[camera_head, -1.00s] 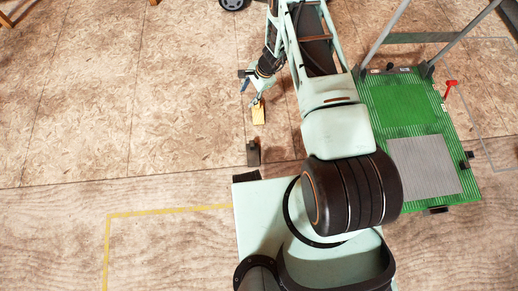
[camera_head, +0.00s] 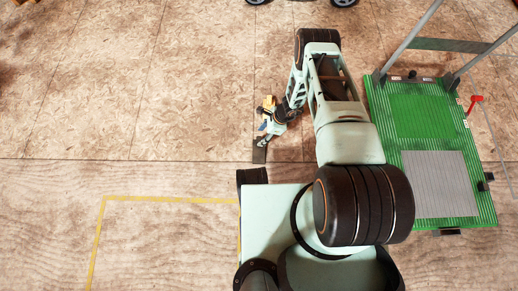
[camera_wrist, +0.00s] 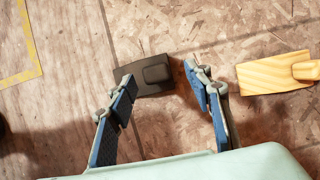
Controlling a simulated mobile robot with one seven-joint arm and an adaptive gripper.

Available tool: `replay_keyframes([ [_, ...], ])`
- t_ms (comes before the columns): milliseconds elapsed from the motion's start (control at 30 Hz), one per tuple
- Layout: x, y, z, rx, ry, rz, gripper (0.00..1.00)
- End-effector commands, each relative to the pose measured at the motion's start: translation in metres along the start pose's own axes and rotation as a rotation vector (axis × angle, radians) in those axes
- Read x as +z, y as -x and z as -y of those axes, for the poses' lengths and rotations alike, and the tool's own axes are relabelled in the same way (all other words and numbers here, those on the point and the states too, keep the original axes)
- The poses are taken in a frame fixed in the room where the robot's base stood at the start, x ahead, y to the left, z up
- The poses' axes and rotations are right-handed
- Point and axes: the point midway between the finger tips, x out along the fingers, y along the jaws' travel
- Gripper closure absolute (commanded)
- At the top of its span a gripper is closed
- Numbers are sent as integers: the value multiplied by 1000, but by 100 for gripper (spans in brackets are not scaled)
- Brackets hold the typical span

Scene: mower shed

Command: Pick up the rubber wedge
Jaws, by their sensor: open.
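The rubber wedge, dark grey-black with a raised block at one end, lies flat on the floor. It shows in the wrist view (camera_wrist: 151,74) beyond my gripper's fingertips and in the head view (camera_head: 259,154) just below my gripper. My gripper (camera_wrist: 160,76) is open, with blue-padded fingers spread apart and nothing held. In the wrist view the wedge lies in line with the gap between the fingertips. Whether the fingers touch it cannot be told. In the head view my gripper (camera_head: 263,138) partly covers its upper end.
A yellow wooden wedge (camera_wrist: 275,73) lies on the floor to the right in the wrist view, close beside my gripper. A green ramp platform (camera_head: 430,110) with a grey mat stands at the right. Yellow tape (camera_head: 170,199) marks the floor at lower left. Open floor lies left.

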Motion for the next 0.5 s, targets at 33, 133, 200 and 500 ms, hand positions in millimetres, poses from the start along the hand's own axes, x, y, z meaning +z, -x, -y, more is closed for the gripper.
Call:
replay_keyframes([
  [33, -2, -8, -3, 2, 1, 0, 54],
  [133, -4, -24, -6, 2, 2, -1, 54],
  [200, -5, -36, -8, 2, 4, -1, 54],
  [500, -3, -46, -6, 1, 2, -1, 54],
])
